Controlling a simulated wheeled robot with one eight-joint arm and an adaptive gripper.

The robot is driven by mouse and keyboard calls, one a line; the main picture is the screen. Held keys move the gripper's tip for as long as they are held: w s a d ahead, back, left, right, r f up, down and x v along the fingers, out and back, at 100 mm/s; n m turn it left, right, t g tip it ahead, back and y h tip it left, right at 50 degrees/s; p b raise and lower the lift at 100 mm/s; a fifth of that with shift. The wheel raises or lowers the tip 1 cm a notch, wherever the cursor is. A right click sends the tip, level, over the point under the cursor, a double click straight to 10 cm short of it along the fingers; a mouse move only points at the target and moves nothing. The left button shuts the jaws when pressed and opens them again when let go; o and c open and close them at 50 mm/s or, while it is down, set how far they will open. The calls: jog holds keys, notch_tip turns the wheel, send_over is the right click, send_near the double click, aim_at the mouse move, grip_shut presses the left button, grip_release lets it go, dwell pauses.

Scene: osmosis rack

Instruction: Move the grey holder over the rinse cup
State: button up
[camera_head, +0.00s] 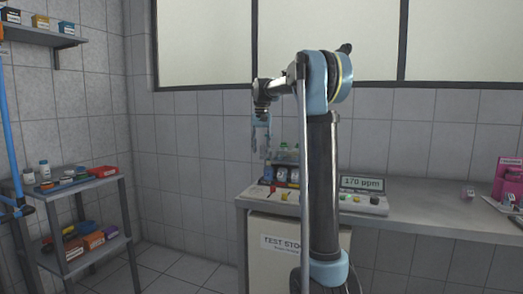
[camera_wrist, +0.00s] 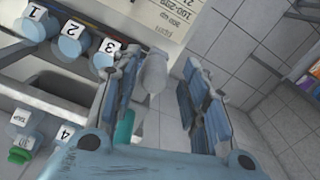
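My gripper (camera_head: 261,148) hangs fingers down in the head view, above and left of a small rack (camera_head: 299,157) with blue and green parts on the bench. In the wrist view my gripper (camera_wrist: 165,68) has its two fingers apart. A pale grey rounded piece (camera_wrist: 154,75) shows beside the left finger; I cannot tell whether it is the grey holder or touches the finger. The rack in the wrist view carries blue round parts (camera_wrist: 70,47) tagged 1, 2 and 3. A green-capped part (camera_wrist: 19,156) and a 4 tag (camera_wrist: 65,133) are at lower left. I cannot make out the rinse cup for certain.
A 170 ppm display (camera_head: 362,184) stands on the grey bench (camera_head: 435,204), with a panel of coloured knobs before it. A pink box (camera_head: 508,178) is at far right. Shelves (camera_head: 75,182) with bottles and boxes stand at left. My arm hides part of the bench.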

notch_tip(320, 180, up, 12)
dwell(0.6)
jog(key=shift+f, duration=0.1)
